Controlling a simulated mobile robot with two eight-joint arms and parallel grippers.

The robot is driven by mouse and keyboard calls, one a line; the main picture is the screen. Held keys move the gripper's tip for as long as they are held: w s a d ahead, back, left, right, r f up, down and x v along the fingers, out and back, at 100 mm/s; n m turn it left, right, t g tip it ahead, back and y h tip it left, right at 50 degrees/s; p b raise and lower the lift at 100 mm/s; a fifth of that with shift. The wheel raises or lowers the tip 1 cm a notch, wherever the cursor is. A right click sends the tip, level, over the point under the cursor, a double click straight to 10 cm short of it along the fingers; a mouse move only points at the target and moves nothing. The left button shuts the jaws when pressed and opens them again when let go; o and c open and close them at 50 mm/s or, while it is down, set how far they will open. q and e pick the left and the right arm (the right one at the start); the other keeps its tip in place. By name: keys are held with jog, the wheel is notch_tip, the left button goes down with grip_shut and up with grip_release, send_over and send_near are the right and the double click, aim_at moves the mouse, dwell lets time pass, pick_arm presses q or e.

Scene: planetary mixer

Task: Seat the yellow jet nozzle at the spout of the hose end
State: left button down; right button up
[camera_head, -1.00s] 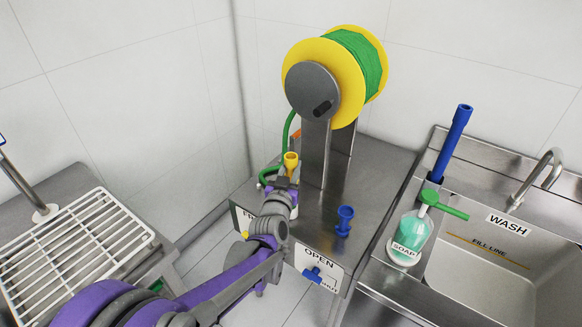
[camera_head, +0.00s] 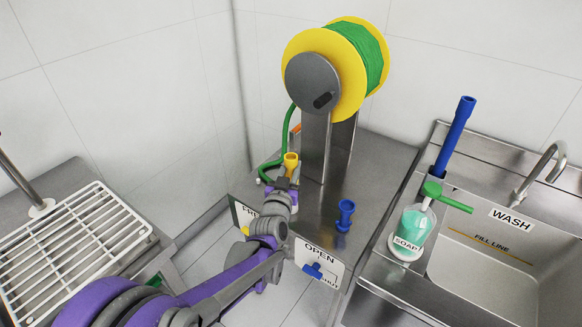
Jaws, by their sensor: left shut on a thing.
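The yellow jet nozzle (camera_head: 291,160) stands upright just above my left gripper (camera_head: 287,182), beside the green hose (camera_head: 267,171). My left gripper is shut on it, though the arm partly hides the grip. The green hose comes down from the yellow reel (camera_head: 328,75) and curls behind the nozzle at the steel bench's left side. The hose end's spout cannot be made out clearly, so I cannot tell whether the nozzle touches it. My right gripper does not show.
A blue nozzle (camera_head: 345,215) stands on the steel bench (camera_head: 375,185). A blue valve handle (camera_head: 313,270) is on the front panel. The sink (camera_head: 500,265), soap bottle (camera_head: 411,232) and blue tube (camera_head: 455,135) are right. A white rack (camera_head: 75,250) is left.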

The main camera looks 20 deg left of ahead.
pick_arm(q)
jog(key=shift+f, duration=0.15)
jog(key=c, duration=0.5)
grip_release()
jog(key=shift+c, duration=0.2)
jog(key=shift+s, duration=0.1)
jog(key=s, duration=1)
jog(key=shift+s+d, duration=0.25)
jog(key=shift+s, duration=0.1)
